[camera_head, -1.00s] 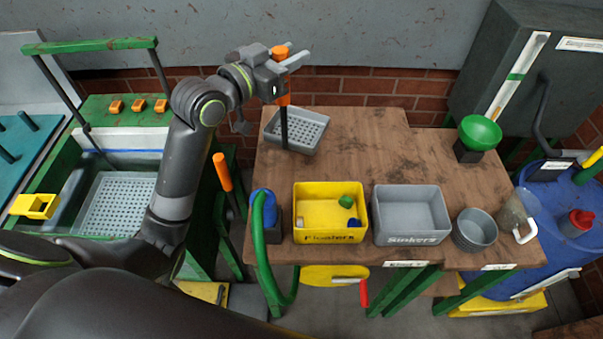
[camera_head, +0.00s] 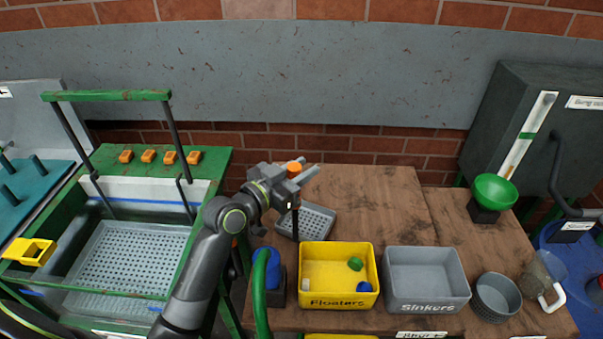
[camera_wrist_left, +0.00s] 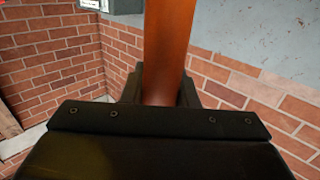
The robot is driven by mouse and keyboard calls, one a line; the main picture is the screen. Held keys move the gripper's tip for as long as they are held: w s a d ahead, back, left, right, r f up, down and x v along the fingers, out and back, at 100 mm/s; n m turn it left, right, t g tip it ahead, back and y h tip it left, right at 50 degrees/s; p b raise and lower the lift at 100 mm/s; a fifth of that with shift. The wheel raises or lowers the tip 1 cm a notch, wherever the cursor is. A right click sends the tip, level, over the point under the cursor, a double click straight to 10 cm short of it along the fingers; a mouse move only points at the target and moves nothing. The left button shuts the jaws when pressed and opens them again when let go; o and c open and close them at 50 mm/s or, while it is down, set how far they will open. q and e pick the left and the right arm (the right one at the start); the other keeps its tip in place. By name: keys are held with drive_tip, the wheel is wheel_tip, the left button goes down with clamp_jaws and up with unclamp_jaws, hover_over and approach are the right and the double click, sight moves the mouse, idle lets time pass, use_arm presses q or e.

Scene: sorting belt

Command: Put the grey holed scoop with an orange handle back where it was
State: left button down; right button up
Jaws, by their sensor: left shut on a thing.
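My left gripper (camera_head: 305,173) is shut on the orange handle (camera_head: 294,169) of the scoop. The handle stands upright and also fills the upper middle of the left wrist view (camera_wrist_left: 168,50). Below it, a dark shaft leads down to the scoop's grey holed pan (camera_head: 312,218). The pan shows over the back left of the brown table (camera_head: 375,195), just behind the yellow Floaters bin. I cannot tell whether it touches the table. My right gripper is not in view.
A green-framed tank (camera_head: 215,165) stands left. The table's back middle is clear.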

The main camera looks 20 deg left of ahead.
use_arm(q)
drive_tip(key=shift+f, duration=0.3)
drive_tip(key=c, duration=1.1)
unclamp_jaws()
drive_tip(key=shift+f, duration=0.1)
drive_tip(key=shift+c, duration=0.2)
drive_tip(key=b+v, duration=0.1)
drive_tip(key=v, duration=1.1)
drive_tip(key=shift+b, duration=0.4)
